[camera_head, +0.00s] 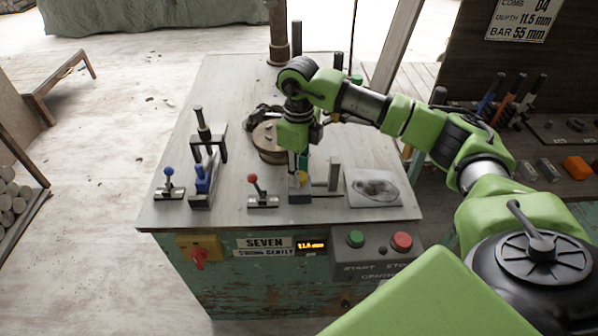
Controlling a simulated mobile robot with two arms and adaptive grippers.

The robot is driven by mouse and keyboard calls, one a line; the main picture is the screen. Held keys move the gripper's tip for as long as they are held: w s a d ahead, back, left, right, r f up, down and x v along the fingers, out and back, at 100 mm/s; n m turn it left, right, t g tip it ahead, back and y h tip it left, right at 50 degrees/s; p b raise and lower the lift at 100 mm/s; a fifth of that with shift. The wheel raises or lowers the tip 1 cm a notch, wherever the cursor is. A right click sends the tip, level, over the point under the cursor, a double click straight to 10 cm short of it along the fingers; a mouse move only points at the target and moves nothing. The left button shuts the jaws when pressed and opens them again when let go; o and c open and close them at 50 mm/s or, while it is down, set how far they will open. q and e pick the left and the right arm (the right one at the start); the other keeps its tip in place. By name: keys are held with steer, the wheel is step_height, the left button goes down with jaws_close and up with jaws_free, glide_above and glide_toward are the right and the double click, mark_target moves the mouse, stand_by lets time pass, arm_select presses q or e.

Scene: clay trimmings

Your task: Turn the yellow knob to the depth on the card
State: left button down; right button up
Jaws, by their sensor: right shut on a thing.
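The card (518,20) on the dark board at the top right reads comb D4, depth 11.5 mm, bar 55 mm. My right gripper (300,174) comes down from above, over a small grey-blue block near the front of the table. It is shut on the yellow knob (302,179), of which only a little yellow shows between the fingers. A small lit display (311,246) on the table's front shows orange digits, perhaps 11.4 mm, too blurred to be sure. My left gripper is not in view.
A red-topped lever (254,184) stands just left of my right gripper, with blue-topped pieces (169,180) farther left. A grey slab (374,188) lies to the right. Start and stop buttons (402,241) and a red switch (199,255) are on the front.

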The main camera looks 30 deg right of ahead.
steer(key=shift+m, duration=0.4)
steer(key=o, duration=1.1)
steer(key=shift+r, duration=0.1)
step_height(320, 180, up, 12)
steer(key=shift+f, duration=0.1)
